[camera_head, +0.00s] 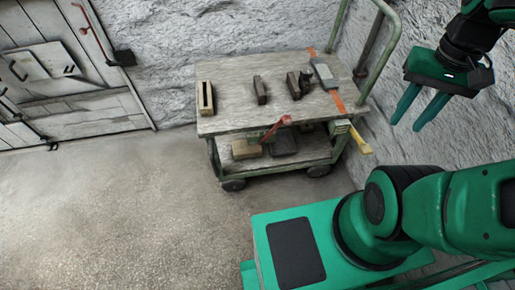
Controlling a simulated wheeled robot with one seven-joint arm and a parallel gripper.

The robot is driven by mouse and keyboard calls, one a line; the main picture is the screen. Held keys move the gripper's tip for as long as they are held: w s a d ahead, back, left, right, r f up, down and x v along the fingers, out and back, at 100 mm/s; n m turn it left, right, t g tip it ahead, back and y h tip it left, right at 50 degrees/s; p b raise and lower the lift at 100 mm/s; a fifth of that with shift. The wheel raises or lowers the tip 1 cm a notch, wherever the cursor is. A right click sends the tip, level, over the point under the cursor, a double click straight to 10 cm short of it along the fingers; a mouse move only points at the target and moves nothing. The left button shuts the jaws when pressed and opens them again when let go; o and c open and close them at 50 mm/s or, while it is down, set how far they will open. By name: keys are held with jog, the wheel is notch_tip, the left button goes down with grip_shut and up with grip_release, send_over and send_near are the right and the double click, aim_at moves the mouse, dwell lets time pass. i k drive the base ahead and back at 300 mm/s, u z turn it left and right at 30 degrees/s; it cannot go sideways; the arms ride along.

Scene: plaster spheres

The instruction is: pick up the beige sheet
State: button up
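My gripper (405,126) hangs at the upper right, its two green fingers apart and empty, pointing down and left. It is right of the cart (235,121) and apart from everything on it. No thin beige sheet stands out clearly. A flat beige piece (246,150) lies on the cart's lower shelf, partly shaded by the top. A pale tan piece with a dark slot (205,98) stands upright at the left end of the cart top. I cannot tell which of these is the beige sheet.
The cart top also holds dark upright blocks (260,90), a grey block (323,74) and an orange strip (339,102). A dark piece (283,143) lies below. Floor at left is clear.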

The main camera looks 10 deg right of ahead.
aim_at(240, 150)
jog(key=z, duration=0.1)
jog(key=i, duration=0.95)
jog(key=u, duration=0.55)
